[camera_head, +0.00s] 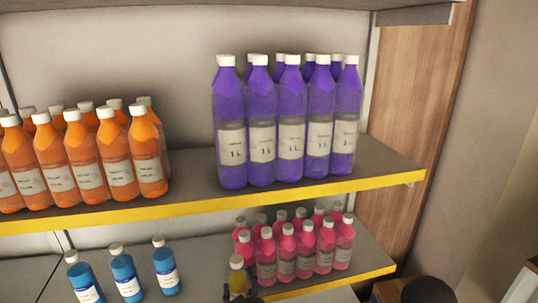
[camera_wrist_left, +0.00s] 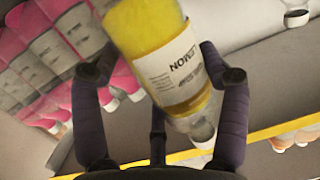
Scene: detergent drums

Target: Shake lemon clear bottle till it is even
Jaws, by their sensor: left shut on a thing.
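The lemon clear bottle (camera_head: 238,283) is yellow with a whitish cap, low in the head view, in front of the pink bottles, cap up. In the left wrist view the yellow bottle (camera_wrist_left: 150,38) has a white label with dark lettering, and its cap points to the lower right. My left gripper (camera_wrist_left: 158,75) is shut on this bottle, with dark fingers on both sides of it. In the head view only a dark bit of the gripper (camera_head: 240,297) shows at the bottom edge. My right gripper is not in view.
Pink bottles (camera_head: 286,258) stand on the lower shelf just behind the yellow bottle, and several blue bottles (camera_head: 123,275) stand to its left. Orange bottles (camera_head: 115,165) and tall purple bottles (camera_head: 290,125) fill parts of the yellow-edged shelf (camera_head: 390,182) above.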

